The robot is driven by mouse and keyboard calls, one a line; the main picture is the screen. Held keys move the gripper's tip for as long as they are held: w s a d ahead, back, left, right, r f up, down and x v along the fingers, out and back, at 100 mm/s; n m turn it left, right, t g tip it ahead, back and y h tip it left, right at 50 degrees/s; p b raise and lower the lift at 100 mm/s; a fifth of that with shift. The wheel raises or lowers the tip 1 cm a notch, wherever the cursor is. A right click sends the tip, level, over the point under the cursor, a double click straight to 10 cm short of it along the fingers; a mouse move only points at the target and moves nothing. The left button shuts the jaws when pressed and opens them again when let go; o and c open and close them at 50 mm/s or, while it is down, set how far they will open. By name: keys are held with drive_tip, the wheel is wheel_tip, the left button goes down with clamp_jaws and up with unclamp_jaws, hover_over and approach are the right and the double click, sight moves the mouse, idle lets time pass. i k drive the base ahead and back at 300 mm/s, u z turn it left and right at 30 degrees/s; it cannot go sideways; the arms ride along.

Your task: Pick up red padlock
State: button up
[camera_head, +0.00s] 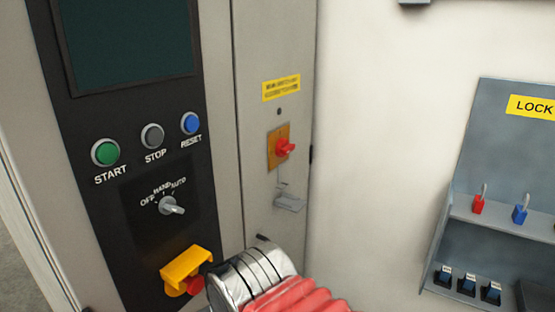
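The red padlock (478,205) stands upright on the upper shelf of the grey lock board (475,150) at the right, its silver shackle pointing up. A blue padlock (520,214) stands just right of it on the same shelf, with a gap between them. A chrome and red ribbed part of my arm shows at the bottom centre, well left of the padlocks. My gripper's fingers are not in view.
Several dark tags (467,285) sit on the board's lower shelf. A control panel (120,220) with buttons, a selector and a yellow-guarded red button fills the left. A red switch (285,148) sticks out of the cabinet door. The wall (390,130) between cabinet and board is bare.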

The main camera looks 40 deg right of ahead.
sight(478, 206)
drive_tip(key=z, duration=2.25)
drive_tip(key=i, duration=0.95)
drive_tip(key=u, duration=0.45)
